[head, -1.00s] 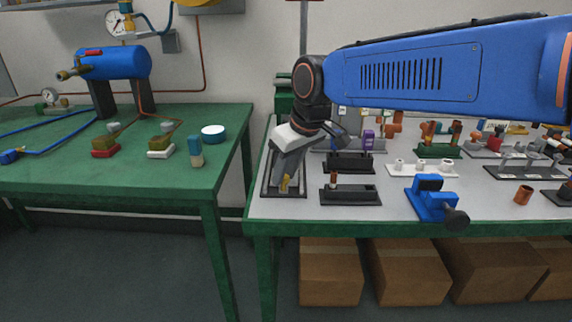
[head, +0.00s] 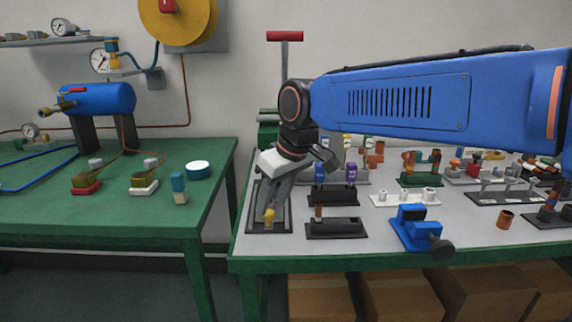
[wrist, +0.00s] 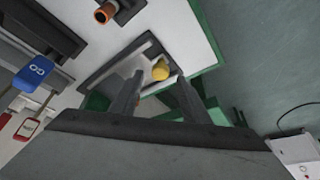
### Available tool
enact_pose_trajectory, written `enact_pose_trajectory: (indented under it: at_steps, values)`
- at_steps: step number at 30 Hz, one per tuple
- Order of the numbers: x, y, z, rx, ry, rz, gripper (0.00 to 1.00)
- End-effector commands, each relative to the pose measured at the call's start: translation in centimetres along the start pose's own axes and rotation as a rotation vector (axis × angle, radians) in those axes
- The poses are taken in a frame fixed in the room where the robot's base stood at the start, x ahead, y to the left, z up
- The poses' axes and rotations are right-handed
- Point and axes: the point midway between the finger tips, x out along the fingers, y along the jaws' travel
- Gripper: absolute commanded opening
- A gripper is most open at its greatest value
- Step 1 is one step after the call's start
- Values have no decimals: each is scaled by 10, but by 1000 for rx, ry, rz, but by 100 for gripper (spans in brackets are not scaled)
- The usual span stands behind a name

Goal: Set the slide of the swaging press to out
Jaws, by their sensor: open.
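My gripper (head: 270,208) points down over a dark, framed tray (head: 284,226) at the left end of the grey-topped bench. A small yellow piece (head: 268,216) shows at its fingertips. In the wrist view the open fingers (wrist: 156,84) stand on either side of the yellow piece (wrist: 160,70), with gaps visible. A green machine (head: 267,132) with a red-topped upright handle (head: 285,37) stands at the back, partly hidden by my arm. I cannot tell for certain which item is the swaging press, and no slide is clearly seen.
A blue vise-like tool (head: 411,229) with a black knob sits at the front of the bench. Black holders (head: 336,229) stand right of the tray. A green table (head: 110,215) stands left across a gap. Cardboard boxes (head: 399,296) are under the bench.

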Motion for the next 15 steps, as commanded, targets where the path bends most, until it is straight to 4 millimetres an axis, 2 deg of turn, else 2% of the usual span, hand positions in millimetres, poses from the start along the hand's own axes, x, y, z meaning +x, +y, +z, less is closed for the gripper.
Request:
enact_pose_trajectory:
  at_steps: [15]
  values:
    - [-104,0,0,1,3,1,42]
